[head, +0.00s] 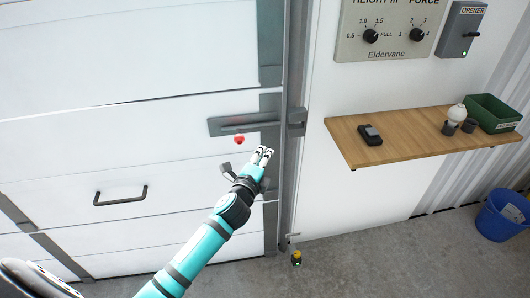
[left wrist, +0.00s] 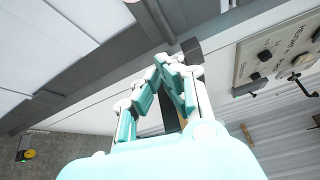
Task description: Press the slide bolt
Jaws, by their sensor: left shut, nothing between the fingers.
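The slide bolt (head: 245,124) is a grey metal plate with a bar, mounted on the white garage door near its right edge. A red knob (head: 239,140) shows just below its middle. The bolt reaches toward a grey bracket (head: 297,122) on the door frame. My left gripper (head: 263,153) is shut and empty, below and right of the red knob and apart from it. In the left wrist view the fingertips (left wrist: 170,60) meet in front of the grey door frame. My right gripper is not in view.
A wooden shelf (head: 405,146) at right holds a dark handheld device (head: 370,134), a white bulb (head: 457,113) and a green bin (head: 493,112). A control panel (head: 390,30) hangs above. A door handle (head: 120,196) sits lower left. A sensor (head: 296,257) stands low by the frame.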

